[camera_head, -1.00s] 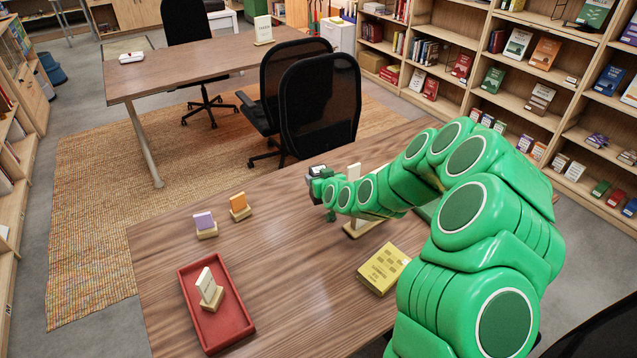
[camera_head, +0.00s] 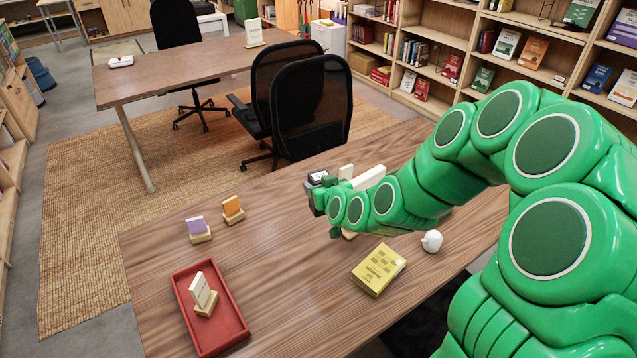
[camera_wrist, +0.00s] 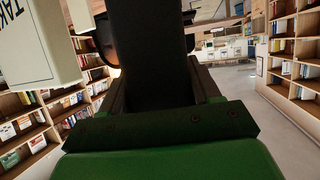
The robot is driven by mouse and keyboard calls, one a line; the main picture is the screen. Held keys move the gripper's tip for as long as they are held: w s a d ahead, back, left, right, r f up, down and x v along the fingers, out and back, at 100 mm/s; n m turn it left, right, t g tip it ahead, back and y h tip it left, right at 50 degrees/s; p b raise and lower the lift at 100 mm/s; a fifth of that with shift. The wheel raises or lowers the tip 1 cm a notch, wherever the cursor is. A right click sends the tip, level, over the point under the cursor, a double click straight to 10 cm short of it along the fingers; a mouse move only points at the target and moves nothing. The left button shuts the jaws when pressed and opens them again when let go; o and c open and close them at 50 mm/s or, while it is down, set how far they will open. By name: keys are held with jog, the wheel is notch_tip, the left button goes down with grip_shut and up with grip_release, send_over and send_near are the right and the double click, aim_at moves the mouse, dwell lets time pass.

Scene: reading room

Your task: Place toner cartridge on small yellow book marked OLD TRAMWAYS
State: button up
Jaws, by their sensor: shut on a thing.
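The small yellow book (camera_head: 378,270) lies flat on the near wooden table, in front of and to the right of my gripper. My gripper (camera_head: 320,197) is above the table, left of and beyond the book. It is shut on a dark thing, seemingly the toner cartridge, which fills the upper middle of the wrist view as a black block (camera_wrist: 155,60).
A cream sign (camera_head: 368,178) on a stand is close behind my gripper and partly hidden. A white object (camera_head: 432,241) stands right of the book. A red tray (camera_head: 238,332) with a small sign, and purple (camera_head: 196,225) and orange (camera_head: 231,206) cards on stands, are left. Table between is clear.

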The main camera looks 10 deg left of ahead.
jog(key=r, duration=0.2)
jog(key=w+r+n+y, duration=0.1)
jog(key=r, duration=0.2)
jog(key=w+d+r+g+y, duration=0.1)
jog(key=r, duration=0.2)
jog(key=shift+r+n, duration=0.25)
jog(key=shift+n, duration=0.15)
jog(key=shift+d+r+n+g+y, duration=1)
jog(key=shift+d+r+n+g, duration=0.5)
jog(key=shift+d+r, duration=1.75)
jog(key=s+d+f+n+g+y, duration=0.15)
jog(key=s+d+f, duration=0.25)
jog(key=s, duration=0.4)
jog(key=s+d+f+n+g, duration=0.3)
jog(key=s+d+f, duration=0.15)
jog(key=s, duration=0.35)
jog(key=s+d+f+n+g+y, duration=0.1)
jog(key=s+d+f+n+g, duration=0.15)
jog(key=s+d, duration=0.4)
jog(key=w+a+f, duration=0.3)
jog(key=w+f, duration=0.7)
jog(key=w, duration=0.1)
jog(key=shift+w+a, duration=0.15)
jog(key=shift+a, duration=0.25)
jog(key=shift+f, duration=0.15)
